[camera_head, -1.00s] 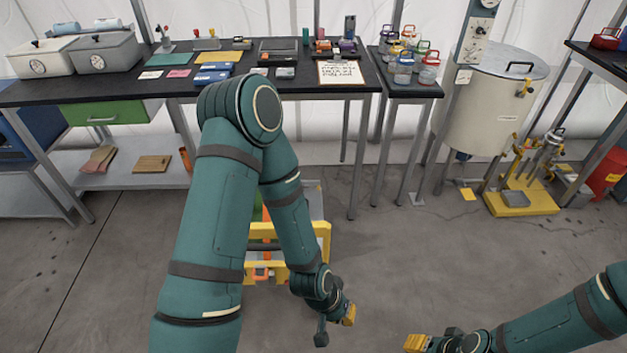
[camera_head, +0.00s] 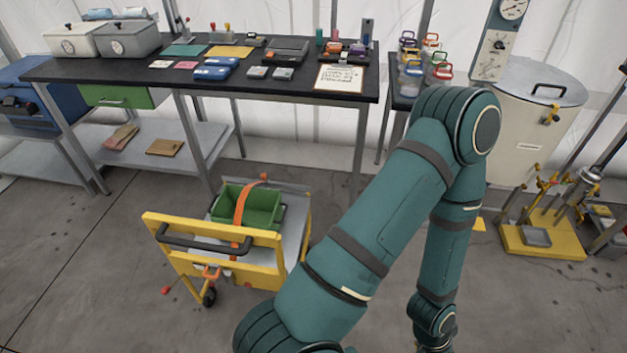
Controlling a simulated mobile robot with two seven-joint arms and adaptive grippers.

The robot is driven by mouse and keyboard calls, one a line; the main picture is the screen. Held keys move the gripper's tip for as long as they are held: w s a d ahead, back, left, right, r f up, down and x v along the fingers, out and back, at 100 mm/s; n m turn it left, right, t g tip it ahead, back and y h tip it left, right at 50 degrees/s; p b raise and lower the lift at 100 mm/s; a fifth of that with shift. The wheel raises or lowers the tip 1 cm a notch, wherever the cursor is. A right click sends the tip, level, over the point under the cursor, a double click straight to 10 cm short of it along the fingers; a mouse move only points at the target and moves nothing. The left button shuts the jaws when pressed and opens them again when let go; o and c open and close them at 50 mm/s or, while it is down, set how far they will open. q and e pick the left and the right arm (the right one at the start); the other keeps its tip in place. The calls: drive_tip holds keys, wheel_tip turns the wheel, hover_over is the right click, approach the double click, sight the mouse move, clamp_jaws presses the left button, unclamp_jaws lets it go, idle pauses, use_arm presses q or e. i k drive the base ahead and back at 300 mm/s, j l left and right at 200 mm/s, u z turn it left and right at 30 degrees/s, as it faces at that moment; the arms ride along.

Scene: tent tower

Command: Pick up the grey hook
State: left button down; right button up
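I cannot make out a grey hook anywhere in this view. A yellow cart (camera_head: 262,240) stands on the floor left of my arm, with a dark handle bar (camera_head: 205,245). A green bin (camera_head: 262,207) sits on it, with an orange strap (camera_head: 240,205) across it. An orange clip-like piece (camera_head: 211,272) hangs at the cart's front. One large teal arm of mine, seemingly the left, crosses the middle and bends down at the right. Its wrist reaches the bottom edge, and its fingers are cut off. My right arm and gripper are out of view.
A black-topped table (camera_head: 130,73) with grey boxes and small items runs along the back. A clipboard (camera_head: 340,77) lies near its right end. A large cream drum (camera_head: 535,125) and a yellow-based stand (camera_head: 540,240) are at right. Floor left of the cart is clear.

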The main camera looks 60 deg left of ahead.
sight(264, 185)
drive_tip(key=i+l+u, duration=0.15)
drive_tip(key=i+u, duration=0.2)
drive_tip(key=i, duration=0.15)
drive_tip(key=i+l+u, duration=0.25)
drive_tip(key=i+u, duration=0.15)
drive_tip(key=i, duration=0.15)
drive_tip(key=i+u, duration=0.15)
drive_tip(key=u, duration=0.35)
drive_tip(key=i+u, duration=0.2)
drive_tip(key=u, duration=0.25)
drive_tip(key=i+l+u, duration=0.15)
drive_tip(key=u, duration=0.35)
drive_tip(key=i+u, duration=0.15)
drive_tip(key=u, duration=0.3)
drive_tip(key=i+l+u, duration=0.15)
drive_tip(key=u, duration=0.3)
drive_tip(key=i+l+u, duration=0.1)
drive_tip(key=u, duration=0.35)
drive_tip(key=i+l+u, duration=0.15)
drive_tip(key=u, duration=0.25)
drive_tip(key=i+l+u, duration=0.1)
drive_tip(key=l+u, duration=0.15)
drive_tip(key=u, duration=0.15)
drive_tip(key=i+l+u, duration=0.1)
drive_tip(key=l+u, duration=0.25)
drive_tip(key=i+l+u, duration=0.15)
drive_tip(key=l+u, duration=0.2)
drive_tip(key=i+l+u, duration=0.1)
drive_tip(key=l+u, duration=0.25)
drive_tip(key=j, duration=0.1)
